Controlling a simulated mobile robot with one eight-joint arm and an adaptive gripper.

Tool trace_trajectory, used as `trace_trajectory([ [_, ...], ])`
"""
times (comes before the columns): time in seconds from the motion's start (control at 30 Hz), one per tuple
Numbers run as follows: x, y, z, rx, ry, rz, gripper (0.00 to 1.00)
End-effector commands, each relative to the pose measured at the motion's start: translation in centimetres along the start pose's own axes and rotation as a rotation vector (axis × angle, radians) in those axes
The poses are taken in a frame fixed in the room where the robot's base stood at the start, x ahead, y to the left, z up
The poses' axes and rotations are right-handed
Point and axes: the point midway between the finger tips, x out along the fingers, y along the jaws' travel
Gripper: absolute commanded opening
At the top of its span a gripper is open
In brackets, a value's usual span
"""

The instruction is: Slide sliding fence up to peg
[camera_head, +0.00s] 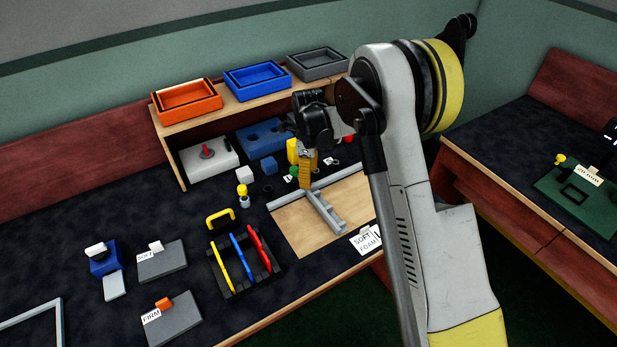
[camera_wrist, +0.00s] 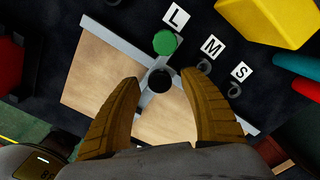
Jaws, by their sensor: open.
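The sliding fence (camera_head: 324,211) is a grey bar lying across a pale wooden board (camera_head: 290,226), meeting a long grey rail (camera_wrist: 112,38) at the board's back edge. In the wrist view the fence (camera_wrist: 146,104) runs down between my fingers, with a round black knob (camera_wrist: 159,81) near its rail end. My gripper (camera_head: 305,185) is open above that end; its yellow-brown fingers (camera_wrist: 160,84) stand either side of the knob. A green round piece (camera_wrist: 165,43) lies just beyond the rail, near the L label. I cannot tell for certain whether it is the peg.
Labels L (camera_wrist: 176,17), M (camera_wrist: 212,46) and S (camera_wrist: 241,72) stand behind the rail, with small dark rings near M and S. A yellow block (camera_wrist: 270,20) is close by. A shelf with trays (camera_head: 186,100) stands behind. The board's front part is clear.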

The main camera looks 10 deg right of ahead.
Motion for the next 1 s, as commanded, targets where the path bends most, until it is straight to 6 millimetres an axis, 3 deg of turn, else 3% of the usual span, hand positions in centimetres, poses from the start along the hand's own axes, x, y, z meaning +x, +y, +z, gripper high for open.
trace_trajectory([
  [0.3, -6.8, 0.1, 0.0, 0.000, 0.000, 0.000, 0.52],
  [0.5, -10.0, 0.1, 0.0, 0.000, 0.000, 0.001, 0.52],
  [1.0, -11.0, 0.1, 0.0, 0.000, 0.000, 0.001, 0.52],
])
